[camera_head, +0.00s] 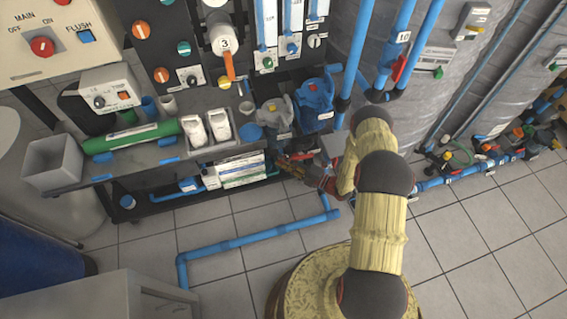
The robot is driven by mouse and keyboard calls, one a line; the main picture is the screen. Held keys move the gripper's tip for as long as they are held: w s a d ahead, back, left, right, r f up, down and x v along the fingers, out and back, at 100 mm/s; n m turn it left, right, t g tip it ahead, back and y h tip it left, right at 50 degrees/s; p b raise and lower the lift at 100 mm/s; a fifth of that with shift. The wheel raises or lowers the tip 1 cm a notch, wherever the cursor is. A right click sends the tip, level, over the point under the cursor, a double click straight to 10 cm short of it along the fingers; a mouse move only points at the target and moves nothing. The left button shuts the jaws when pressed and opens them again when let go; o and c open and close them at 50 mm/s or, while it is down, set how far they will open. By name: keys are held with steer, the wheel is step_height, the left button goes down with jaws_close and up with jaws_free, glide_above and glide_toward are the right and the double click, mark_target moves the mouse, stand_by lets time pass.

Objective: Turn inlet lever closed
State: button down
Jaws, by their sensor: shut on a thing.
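My gripper (291,169) is small and dark in the view, low at the right end of the rack, just below the grey and blue pumps. It is shut on what looks like the inlet lever, at the end of the low blue piping. The fingers and the shadow hide most of the lever, so I cannot tell its angle. My yellow-covered arm reaches to it from the lower right and covers part of the floor and piping.
The blue pump (314,97) and grey pump (274,113) stand close above my gripper. A blue floor pipe (250,243) runs below it. A red valve handle (399,69) is on an upright pipe. A green cylinder (131,137) lies on the bench.

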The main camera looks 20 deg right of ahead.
steer(key=shift+d+r+m+t+y+b, duration=0.1)
steer(key=shift+r+m+t+y+b, duration=0.3)
steer(key=shift+m+t, duration=0.25)
steer(key=c, duration=1.6)
jaws_free()
steer(key=shift+c, duration=0.2)
